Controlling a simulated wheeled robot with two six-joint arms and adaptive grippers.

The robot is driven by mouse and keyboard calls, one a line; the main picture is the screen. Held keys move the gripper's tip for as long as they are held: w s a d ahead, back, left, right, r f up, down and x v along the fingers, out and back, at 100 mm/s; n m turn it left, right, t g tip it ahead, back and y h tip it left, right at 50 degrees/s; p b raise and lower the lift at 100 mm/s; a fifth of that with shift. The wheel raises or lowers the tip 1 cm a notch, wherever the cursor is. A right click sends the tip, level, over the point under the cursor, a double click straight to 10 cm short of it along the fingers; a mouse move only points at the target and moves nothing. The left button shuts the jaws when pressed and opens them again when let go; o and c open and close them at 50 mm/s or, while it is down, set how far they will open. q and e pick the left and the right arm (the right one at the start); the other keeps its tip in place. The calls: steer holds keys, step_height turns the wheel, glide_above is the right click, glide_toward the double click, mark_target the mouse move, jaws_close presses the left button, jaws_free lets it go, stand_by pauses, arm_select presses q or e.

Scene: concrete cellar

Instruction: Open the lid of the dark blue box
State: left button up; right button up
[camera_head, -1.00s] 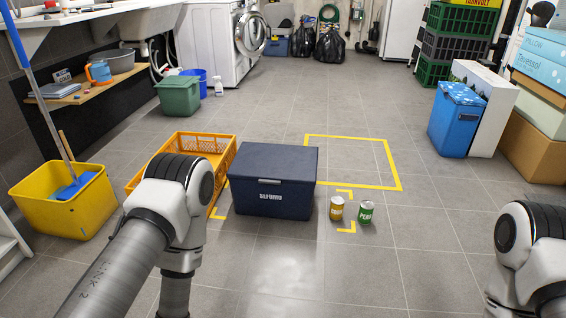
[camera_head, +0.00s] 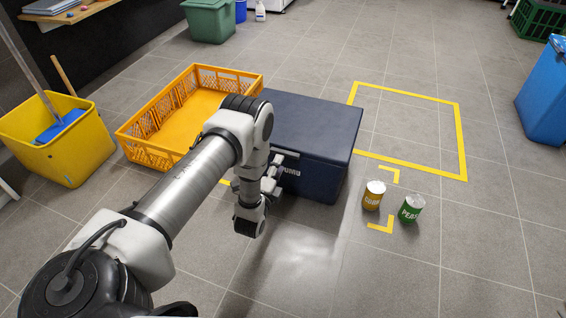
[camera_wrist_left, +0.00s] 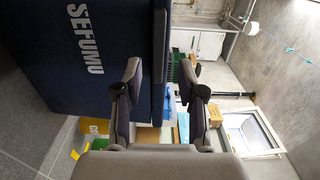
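The dark blue box (camera_head: 318,120) stands on the tiled floor in the middle of the head view, its lid down. My left gripper (camera_head: 272,182) is in front of its face, and my left arm hides the box's left part. The left gripper (camera_wrist_left: 163,80) is open and empty; one finger lies over the box front, the other beyond the lid edge. Contact cannot be told. My right gripper is out of view.
An orange crate (camera_head: 133,142) stands left of the box, and a yellow bucket (camera_head: 75,155) farther left. A corn can (camera_head: 372,197) and a peas can (camera_head: 410,210) stand at its right by yellow floor marks. A yellow taped square (camera_head: 462,145) lies behind, empty.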

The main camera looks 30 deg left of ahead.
arm_select(q)
steer(key=b+x, duration=0.1)
steer(key=x, duration=0.3)
steer(key=shift+w+f+b, duration=0.1)
steer(key=shift+w+b, duration=0.05)
steer(key=shift+b, duration=0.15)
jaws_close()
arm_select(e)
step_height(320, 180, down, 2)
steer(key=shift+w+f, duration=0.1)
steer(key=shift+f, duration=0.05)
